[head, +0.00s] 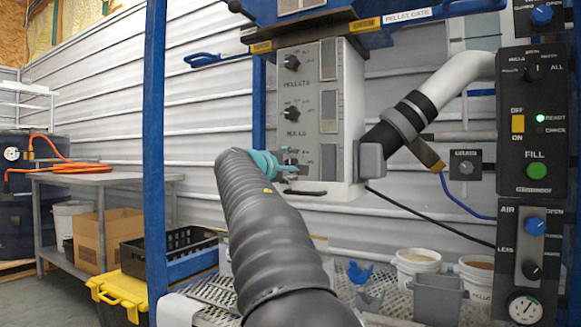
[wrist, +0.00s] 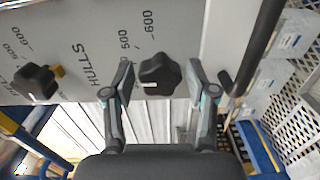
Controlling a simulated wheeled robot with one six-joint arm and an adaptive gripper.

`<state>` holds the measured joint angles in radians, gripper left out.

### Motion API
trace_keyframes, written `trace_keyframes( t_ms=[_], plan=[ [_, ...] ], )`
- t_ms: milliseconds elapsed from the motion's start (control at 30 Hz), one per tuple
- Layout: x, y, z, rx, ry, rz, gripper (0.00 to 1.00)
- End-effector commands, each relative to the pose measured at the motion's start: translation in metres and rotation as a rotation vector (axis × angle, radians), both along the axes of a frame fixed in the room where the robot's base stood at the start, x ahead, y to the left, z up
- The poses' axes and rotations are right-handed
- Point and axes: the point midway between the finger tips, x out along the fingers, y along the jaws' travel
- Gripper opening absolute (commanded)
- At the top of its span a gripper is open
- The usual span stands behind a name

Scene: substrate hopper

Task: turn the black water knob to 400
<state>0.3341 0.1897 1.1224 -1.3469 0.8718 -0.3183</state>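The black water knob (wrist: 161,74) is a lobed knob on the grey panel, with a small white mark on its lower left side in the wrist view. The scale marks 500 and 600 show beside it; its own label and the 400 mark do not show. My gripper (wrist: 160,84) is open, with one finger on each side of the knob and a small gap on both sides. In the head view my gripper (head: 283,165) is at the lowest part of the control panel (head: 305,147) and mostly hides the knob there.
The hulls knob (wrist: 37,83) sits left of the water knob in the wrist view; in the head view it is above my gripper (head: 291,113). The pellets knob (head: 291,62) is higher. A dark bar (wrist: 262,45) is close to my right finger. A blue post (head: 155,140) stands left.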

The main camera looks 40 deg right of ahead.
Motion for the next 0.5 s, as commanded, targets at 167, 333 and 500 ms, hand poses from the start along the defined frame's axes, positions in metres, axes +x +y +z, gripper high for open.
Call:
trace_keyframes(
  t_ms=[167, 333, 500],
  plan=[
    [0.000, 0.000, 0.000, 0.000, 0.000, -0.001, 0.68],
    [-0.001, 0.001, 0.000, 0.000, 0.000, -0.001, 0.68],
    [-0.007, 0.016, 0.001, 0.001, -0.001, 0.000, 0.68]
  ],
)
